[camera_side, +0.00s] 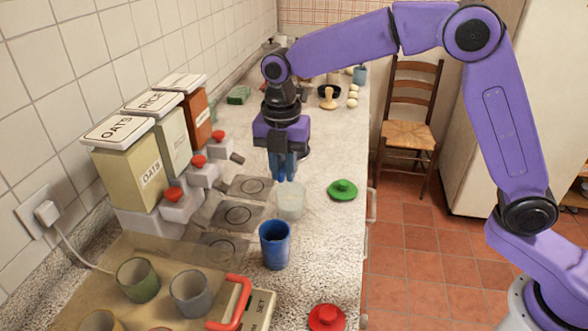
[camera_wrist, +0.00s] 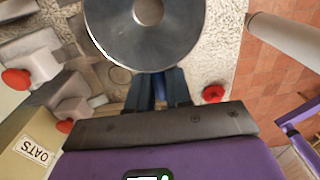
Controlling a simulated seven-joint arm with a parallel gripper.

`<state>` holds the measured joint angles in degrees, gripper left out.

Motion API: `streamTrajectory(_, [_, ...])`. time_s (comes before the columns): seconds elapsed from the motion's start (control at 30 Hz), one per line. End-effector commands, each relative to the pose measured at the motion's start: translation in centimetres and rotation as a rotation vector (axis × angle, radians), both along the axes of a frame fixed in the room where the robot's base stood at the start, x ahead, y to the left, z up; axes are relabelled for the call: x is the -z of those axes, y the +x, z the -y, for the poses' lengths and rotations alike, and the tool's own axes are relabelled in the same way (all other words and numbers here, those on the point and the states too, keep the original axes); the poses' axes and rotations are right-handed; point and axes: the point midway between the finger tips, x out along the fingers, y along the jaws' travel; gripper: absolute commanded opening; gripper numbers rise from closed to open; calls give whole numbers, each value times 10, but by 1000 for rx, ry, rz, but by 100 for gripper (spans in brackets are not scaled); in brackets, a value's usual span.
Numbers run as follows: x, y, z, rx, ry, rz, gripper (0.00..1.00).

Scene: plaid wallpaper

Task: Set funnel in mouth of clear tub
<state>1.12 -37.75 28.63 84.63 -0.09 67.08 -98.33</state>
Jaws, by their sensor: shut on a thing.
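My gripper (camera_side: 284,176) points down above the counter, its blue fingers shut on the near rim of a grey metal funnel. In the wrist view I cannot make out the tub.
A blue cup (camera_side: 275,247) stands in front of the tub. A green lid (camera_side: 342,190) lies to the right, and a red lid (camera_side: 327,317) nearer. Dispensers with red knobs (camera_side: 174,195) line the left wall. A tray with cups (camera_side: 137,281) is at front left.

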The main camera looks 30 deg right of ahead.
Motion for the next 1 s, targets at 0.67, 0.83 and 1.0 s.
streamTrajectory(0.67, [43, 0, 0, 0, -1, -1, 0])
streamTrajectory(0.83, [54, -1, 0, 0, -1, -1, 0])
streamTrajectory(1.0, [66, -1, 0, 0, -1, -1, 0])
